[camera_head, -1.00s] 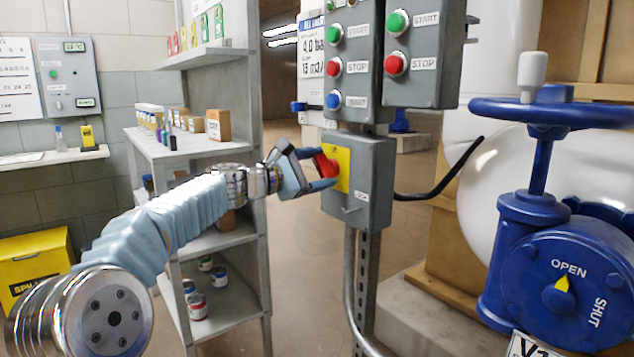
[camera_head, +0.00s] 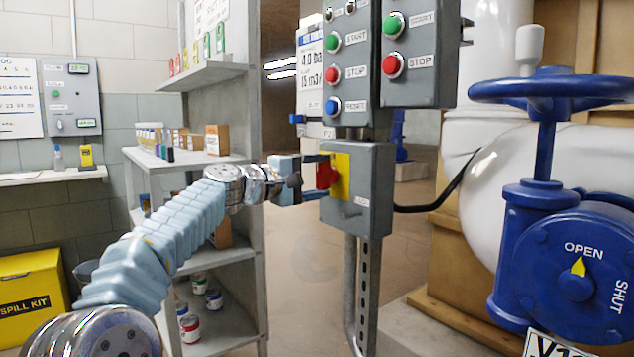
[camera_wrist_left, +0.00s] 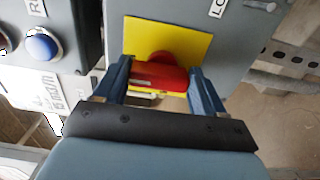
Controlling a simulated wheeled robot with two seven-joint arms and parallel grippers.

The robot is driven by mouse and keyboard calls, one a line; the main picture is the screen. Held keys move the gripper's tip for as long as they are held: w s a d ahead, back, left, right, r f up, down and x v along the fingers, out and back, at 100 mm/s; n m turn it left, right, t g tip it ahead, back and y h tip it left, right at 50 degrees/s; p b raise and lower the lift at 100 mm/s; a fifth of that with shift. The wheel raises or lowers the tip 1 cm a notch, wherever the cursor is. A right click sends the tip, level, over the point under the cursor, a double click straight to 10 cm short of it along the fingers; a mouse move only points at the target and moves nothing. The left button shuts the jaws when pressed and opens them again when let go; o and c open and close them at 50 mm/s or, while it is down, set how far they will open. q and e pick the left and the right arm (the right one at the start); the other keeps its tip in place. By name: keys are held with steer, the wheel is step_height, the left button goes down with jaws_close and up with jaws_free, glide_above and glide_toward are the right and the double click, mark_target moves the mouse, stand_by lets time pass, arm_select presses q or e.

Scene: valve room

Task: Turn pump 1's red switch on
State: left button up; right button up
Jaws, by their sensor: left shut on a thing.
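The red switch (camera_head: 323,176) is a red handle on a yellow plate (camera_head: 342,177), on the front of a grey box (camera_head: 368,210) below the button panels. My left gripper (camera_head: 318,177) is at the switch, shut on its red handle. In the left wrist view, the red handle (camera_wrist_left: 158,76) lies between the two blue fingers of the left gripper (camera_wrist_left: 160,85), in front of the yellow plate (camera_wrist_left: 190,45). The fingers partly hide the handle in the head view. My right gripper is not in view.
Above the box are button panels with green start (camera_head: 332,41) and red stop buttons (camera_head: 333,75). A grey shelf (camera_head: 235,170) stands behind my left arm. A blue valve wheel (camera_head: 560,88) is at the right. A black cable (camera_head: 425,208) leaves the box's right side.

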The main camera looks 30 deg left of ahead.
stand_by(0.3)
arm_select(q)
steer(key=o, duration=1)
steer(key=shift+w, duration=0.1)
steer(key=shift+o, duration=0.2)
steer(key=b+v, duration=0.2)
steer(key=v, duration=1.1)
steer(key=shift+s, duration=0.4)
steer(key=shift+a, duration=0.15)
steer(key=shift+f, duration=0.15)
